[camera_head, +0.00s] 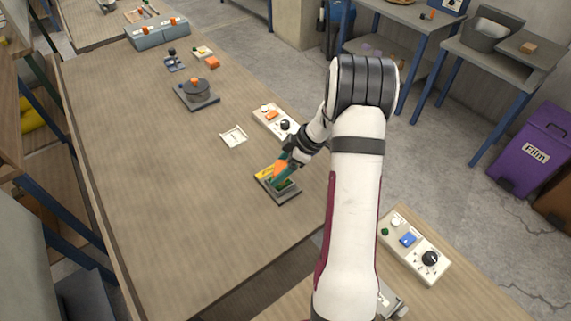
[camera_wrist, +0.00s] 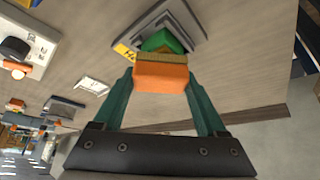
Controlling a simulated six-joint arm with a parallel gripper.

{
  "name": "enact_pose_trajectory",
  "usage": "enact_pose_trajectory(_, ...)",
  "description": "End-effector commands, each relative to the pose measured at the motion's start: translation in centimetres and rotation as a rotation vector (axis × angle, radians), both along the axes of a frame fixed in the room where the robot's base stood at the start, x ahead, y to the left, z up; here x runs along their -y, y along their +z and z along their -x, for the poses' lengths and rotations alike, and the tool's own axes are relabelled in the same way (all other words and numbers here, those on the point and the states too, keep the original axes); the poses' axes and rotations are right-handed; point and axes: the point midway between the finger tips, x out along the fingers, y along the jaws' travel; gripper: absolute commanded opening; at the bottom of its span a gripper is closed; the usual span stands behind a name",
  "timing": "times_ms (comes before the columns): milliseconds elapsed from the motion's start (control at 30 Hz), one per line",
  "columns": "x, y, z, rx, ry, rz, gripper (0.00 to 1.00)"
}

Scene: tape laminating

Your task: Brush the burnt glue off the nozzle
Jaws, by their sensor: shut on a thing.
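My gripper (camera_wrist: 160,85) is shut on an orange brush (camera_wrist: 160,78) with a strip of tan bristles, which also shows in the head view (camera_head: 282,167). The bristle side faces a green block (camera_wrist: 166,40) on a dark grey stepped base (camera_wrist: 190,25). The base (camera_head: 288,196) has a yellow label (camera_wrist: 122,50) with lettering that looks like a "Hot" warning. The brush is right over or against the green block; I cannot tell whether they touch. I cannot make out the nozzle tip or any burnt glue; the brush and gripper cover part of the base.
A control box (camera_head: 275,118) with an orange button and black knob stands just behind. A small white tray (camera_head: 234,136) lies to the left. The table's left part (camera_head: 150,190) is clear.

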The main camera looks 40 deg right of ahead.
Motion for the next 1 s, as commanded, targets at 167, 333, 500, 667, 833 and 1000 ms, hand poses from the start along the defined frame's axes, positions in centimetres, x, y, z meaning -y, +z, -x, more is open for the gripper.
enact_pose_trajectory(167,-1.7,0.0,0.1,-0.002,0.002,-0.002,0.22)
enact_pose_trajectory(333,-3.3,0.0,0.1,-0.002,0.001,-0.002,0.22)
enact_pose_trajectory(500,-1.8,-0.1,0.0,-0.001,-0.001,-0.001,0.22)
enact_pose_trajectory(667,-0.3,-0.1,0.0,-0.001,0.000,-0.001,0.22)
enact_pose_trajectory(833,1.3,-0.1,0.0,-0.001,-0.001,0.000,0.22)
enact_pose_trajectory(1000,2.8,-0.1,0.1,-0.001,-0.001,0.000,0.22)
